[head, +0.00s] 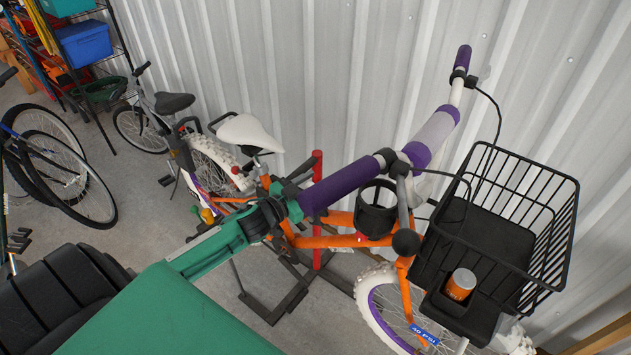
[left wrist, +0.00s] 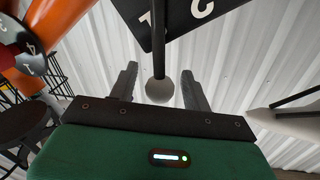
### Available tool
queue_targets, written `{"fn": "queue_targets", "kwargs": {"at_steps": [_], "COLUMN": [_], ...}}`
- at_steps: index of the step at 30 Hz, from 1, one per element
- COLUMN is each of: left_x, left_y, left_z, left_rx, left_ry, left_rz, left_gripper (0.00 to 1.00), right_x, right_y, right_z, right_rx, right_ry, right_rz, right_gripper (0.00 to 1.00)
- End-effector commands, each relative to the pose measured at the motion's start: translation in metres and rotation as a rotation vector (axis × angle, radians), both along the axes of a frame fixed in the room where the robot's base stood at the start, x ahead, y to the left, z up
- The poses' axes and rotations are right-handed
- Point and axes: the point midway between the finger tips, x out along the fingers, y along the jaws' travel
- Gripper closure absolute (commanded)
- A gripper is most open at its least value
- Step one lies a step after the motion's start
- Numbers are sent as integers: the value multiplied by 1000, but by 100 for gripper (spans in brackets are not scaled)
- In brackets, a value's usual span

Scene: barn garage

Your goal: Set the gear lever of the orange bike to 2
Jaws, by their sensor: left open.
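The orange bike (head: 330,241) stands against the corrugated wall in the head view, with a white seat, purple grips and a black front basket. In the left wrist view a thin dark lever with a round grey knob (left wrist: 159,88) hangs from a black plate (left wrist: 172,22) marked with white characters; one looks like an upside-down 2. My left gripper (left wrist: 160,74) is open, with one finger on each side of the knob; contact cannot be told. In the head view my left gripper (head: 284,203) is beside the bike's frame, hiding the lever. My right gripper is not in view.
A round numbered dial (left wrist: 28,52) sits by an orange tube in the left wrist view. A red stand post (head: 318,205) rises beside the frame. Other bikes (head: 65,170) stand at the left.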

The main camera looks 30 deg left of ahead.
Motion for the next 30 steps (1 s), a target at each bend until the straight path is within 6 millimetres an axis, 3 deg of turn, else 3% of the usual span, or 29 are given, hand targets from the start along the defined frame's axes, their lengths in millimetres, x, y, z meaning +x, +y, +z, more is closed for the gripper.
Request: {"fn": "queue_targets", "kwargs": {"at_steps": [13, 14, 21, 30], "left_x": [8, 8, 8, 8], "left_y": [-3, -3, -3, 1], "left_z": [0, 0, 0, 0], "left_rx": [1, 1, 1, -25], "left_ry": [0, 0, 0, 3], "left_rz": [-1, -1, -1, -1], "left_gripper": [51, 53, 100, 100], "right_x": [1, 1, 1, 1], "right_y": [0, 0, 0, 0], "right_z": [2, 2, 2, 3], "right_rx": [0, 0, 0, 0], "right_ry": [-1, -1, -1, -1], "right_rz": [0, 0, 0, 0], "right_gripper": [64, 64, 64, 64]}}
